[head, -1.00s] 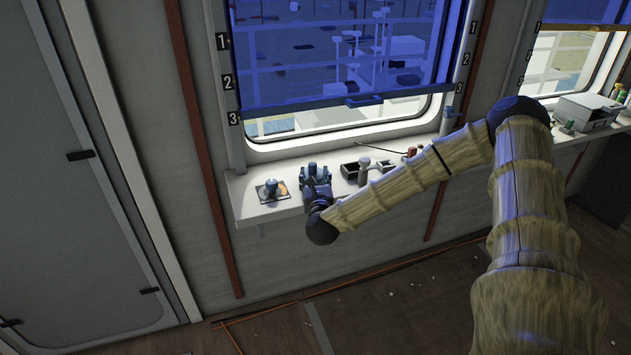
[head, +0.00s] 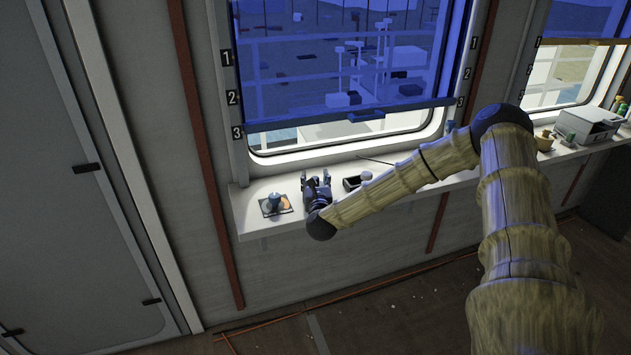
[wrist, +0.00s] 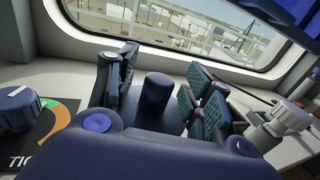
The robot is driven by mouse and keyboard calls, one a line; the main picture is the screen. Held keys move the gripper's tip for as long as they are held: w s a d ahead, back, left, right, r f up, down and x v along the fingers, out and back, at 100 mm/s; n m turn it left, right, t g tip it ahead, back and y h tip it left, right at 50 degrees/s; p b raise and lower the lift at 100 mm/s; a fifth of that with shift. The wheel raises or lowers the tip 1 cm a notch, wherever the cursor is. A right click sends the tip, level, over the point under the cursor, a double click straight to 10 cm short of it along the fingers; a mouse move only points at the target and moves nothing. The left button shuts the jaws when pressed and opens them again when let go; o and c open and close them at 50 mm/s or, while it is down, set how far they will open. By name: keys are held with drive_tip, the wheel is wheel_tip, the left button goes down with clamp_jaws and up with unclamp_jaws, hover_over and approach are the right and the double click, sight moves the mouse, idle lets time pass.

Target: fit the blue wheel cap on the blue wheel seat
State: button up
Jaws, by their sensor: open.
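My gripper (head: 316,178) is open above the window shelf, its fingers pointing toward the window. In the wrist view its teal-padded fingers (wrist: 160,95) stand apart on either side of a dark blue upright cylinder (wrist: 158,92). I cannot tell whether they touch it, or whether it is the cap or the seat. To the left, a blue knob with a pale marked top (wrist: 18,106) stands upright on a dial plate (wrist: 62,112) with orange and green arcs. The head view also shows this knob (head: 274,201) on its plate (head: 288,208).
A white-capped grey fitting (wrist: 290,115) stands right of my gripper, near a dark tray (head: 351,184). The window frame (head: 345,148) rises behind the shelf (head: 250,225). A grey box (head: 588,124) stands far right. Bare shelf shows around the dial plate.

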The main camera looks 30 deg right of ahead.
drive_tip(key=shift+c, duration=0.4)
clamp_jaws()
drive_tip(key=shift+r+p, duration=0.6)
drive_tip(key=shift+r, duration=3.2)
drive_tip(key=shift+f, duration=0.1)
